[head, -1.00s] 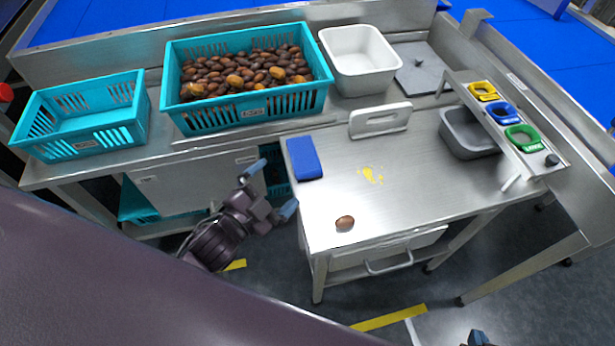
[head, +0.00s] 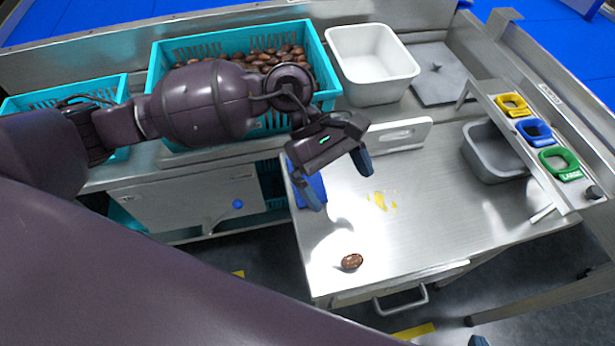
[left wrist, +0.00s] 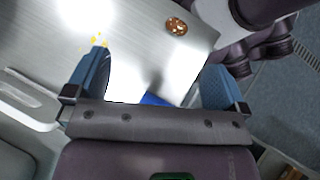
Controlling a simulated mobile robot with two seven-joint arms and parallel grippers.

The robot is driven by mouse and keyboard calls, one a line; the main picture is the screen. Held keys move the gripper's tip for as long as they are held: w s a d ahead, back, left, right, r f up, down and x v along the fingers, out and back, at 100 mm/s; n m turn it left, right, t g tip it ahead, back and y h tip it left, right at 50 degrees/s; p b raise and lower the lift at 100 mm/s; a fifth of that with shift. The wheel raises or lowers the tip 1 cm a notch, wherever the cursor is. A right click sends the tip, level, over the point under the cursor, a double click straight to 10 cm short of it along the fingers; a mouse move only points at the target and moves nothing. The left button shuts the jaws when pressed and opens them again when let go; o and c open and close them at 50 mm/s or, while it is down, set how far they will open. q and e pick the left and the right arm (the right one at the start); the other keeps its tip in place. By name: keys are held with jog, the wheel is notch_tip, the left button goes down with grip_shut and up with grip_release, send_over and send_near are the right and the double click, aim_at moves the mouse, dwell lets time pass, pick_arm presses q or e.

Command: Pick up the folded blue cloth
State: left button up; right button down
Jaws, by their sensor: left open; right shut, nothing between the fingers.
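The folded blue cloth (head: 318,187) lies on the left part of the steel table, partly hidden by my left gripper. Part of it shows as a blue patch between the fingers in the left wrist view (left wrist: 155,100). My left gripper (head: 339,187) is open and empty above the table, over and beside the cloth. Its two blue fingers are spread wide in the left wrist view (left wrist: 157,66). Only a blue tip of my right gripper (head: 478,341) shows at the bottom edge of the head view, shut and away from the cloth.
A brown date (head: 351,262) lies near the table's front edge, by a yellow smear (head: 381,201). A white board (head: 405,136) stands behind. A teal crate of dates (head: 328,88), white bin (head: 376,92), grey bin (head: 487,165) and colored rings (head: 559,163) surround the table.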

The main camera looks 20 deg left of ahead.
pick_arm(q)
jog(key=w+a+m+t+y, duration=0.3)
jog(key=w+a+m+y, duration=0.1)
jog(key=w+a+y, duration=0.4)
jog(key=b, duration=0.2)
send_near(316, 181)
jog(key=shift+h, duration=0.4)
jog(key=a+f, duration=0.3)
jog(key=shift+s, duration=0.1)
jog(key=shift+s+d+f, duration=0.1)
jog(key=shift+s+f, duration=0.05)
jog(key=shift+f, duration=0.85)
jog(key=shift+s+d+f, duration=0.1)
jog(key=shift+f, duration=0.95)
jog(key=shift+s+d+f, duration=0.1)
jog(key=shift+s+f, duration=0.05)
jog(key=shift+f, duration=0.85)
pick_arm(e)
notch_tip(316, 181, down, 2)
jog(key=shift+w+f, duration=0.1)
jog(key=shift+a, duration=0.1)
pick_arm(q)
jog(key=c, duration=1)
jog(key=shift+r, duration=0.15)
